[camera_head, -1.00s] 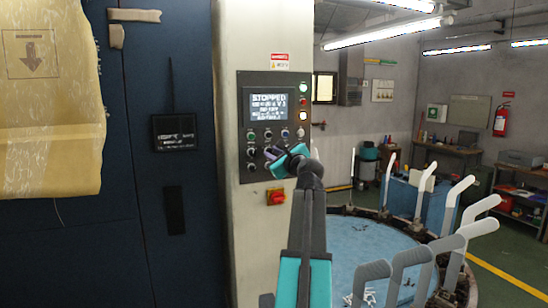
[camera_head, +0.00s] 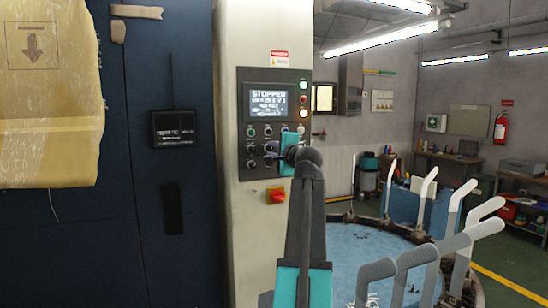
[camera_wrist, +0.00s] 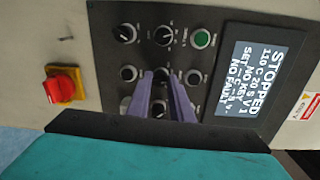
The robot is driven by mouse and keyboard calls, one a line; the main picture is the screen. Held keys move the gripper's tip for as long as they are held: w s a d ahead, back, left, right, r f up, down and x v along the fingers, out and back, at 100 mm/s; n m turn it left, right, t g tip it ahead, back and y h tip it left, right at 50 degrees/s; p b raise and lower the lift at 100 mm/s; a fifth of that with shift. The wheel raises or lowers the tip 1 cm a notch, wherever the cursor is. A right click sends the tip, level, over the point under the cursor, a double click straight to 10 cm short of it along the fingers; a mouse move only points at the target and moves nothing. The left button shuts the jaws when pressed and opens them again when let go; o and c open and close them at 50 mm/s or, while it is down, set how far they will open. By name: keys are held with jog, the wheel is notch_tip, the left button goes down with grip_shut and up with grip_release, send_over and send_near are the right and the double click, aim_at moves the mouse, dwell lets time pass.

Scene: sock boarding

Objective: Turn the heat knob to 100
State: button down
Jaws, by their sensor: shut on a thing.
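The control panel (camera_head: 274,125) is dark, with a lit display and rows of round knobs and buttons. The display (camera_wrist: 262,70) reads STOPPED, with what looks like 110 C, 20 S and V 1 below. My gripper (camera_wrist: 160,78) has its two purple fingers closed on one small black knob (camera_wrist: 162,74) in the middle of the knob group. I cannot read the label of that knob. In the head view, my gripper (camera_head: 271,152) is at the panel's lower right and its teal body hides some knobs.
A red and yellow switch (camera_wrist: 64,84) sits below the panel. A green button (camera_wrist: 201,39) and other black knobs (camera_wrist: 125,33) are close to my fingers. A round blue table (camera_head: 375,265) with upright pale forms stands to the right.

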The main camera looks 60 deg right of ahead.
jog(key=n+b, duration=0.4)
jog(key=n, duration=0.1)
jog(key=shift+r+n+b, duration=0.1)
jog(key=shift+n+b, duration=1.5)
jog(key=shift+n, duration=0.6)
jog(key=c, duration=1.6)
grip_release()
jog(key=shift+a, duration=0.1)
jog(key=b+v, duration=0.1)
jog(key=v, duration=1.2)
jog(key=shift+s+a+b, duration=0.2)
jog(key=shift+a+b, duration=0.1)
jog(key=shift+a, duration=0.05)
